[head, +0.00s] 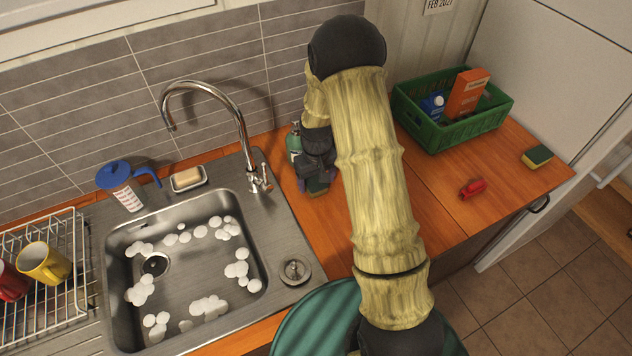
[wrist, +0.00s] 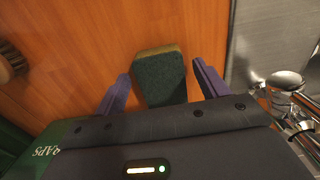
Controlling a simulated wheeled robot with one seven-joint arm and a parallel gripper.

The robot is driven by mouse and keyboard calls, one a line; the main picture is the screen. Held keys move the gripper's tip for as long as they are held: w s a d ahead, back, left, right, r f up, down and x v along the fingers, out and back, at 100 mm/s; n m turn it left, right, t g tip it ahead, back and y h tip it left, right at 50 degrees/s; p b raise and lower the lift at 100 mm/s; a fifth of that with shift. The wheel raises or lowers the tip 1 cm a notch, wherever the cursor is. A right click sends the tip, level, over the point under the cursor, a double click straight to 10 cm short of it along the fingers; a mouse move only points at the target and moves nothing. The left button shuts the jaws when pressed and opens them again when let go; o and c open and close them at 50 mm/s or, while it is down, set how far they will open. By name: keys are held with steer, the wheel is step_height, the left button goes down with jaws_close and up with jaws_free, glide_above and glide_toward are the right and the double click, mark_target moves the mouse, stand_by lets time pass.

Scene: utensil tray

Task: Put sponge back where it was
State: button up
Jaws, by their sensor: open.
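A sponge with a dark green scouring face and a yellowish edge (wrist: 160,78) lies on the wooden counter in the wrist view. My gripper (wrist: 162,72) is open, its two purple fingers on either side of this sponge, with a small gap at the right finger. In the head view my gripper (head: 316,176) is low over the counter between the sink and the green crate, and the sponge (head: 317,189) shows only partly below it. A second sponge, green over yellow (head: 537,156), lies at the right end of the counter.
A green soap bottle (head: 294,143) stands close behind my gripper. The sink (head: 205,262) and tap (head: 243,130) are to the left. A red object (head: 473,188) lies on the right counter, which is otherwise mostly clear.

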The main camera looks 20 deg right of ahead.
mark_target(317, 183)
step_height(317, 183, up, 11)
steer(key=b, duration=0.2)
steer(key=shift+s+r, duration=0.1)
stand_by(0.5)
steer(key=s+r+m+t, duration=0.2)
steer(key=s+r, duration=0.2)
steer(key=s, duration=1.3)
steer(key=shift+s+a+t, duration=0.15)
steer(key=shift+s+t, duration=0.15)
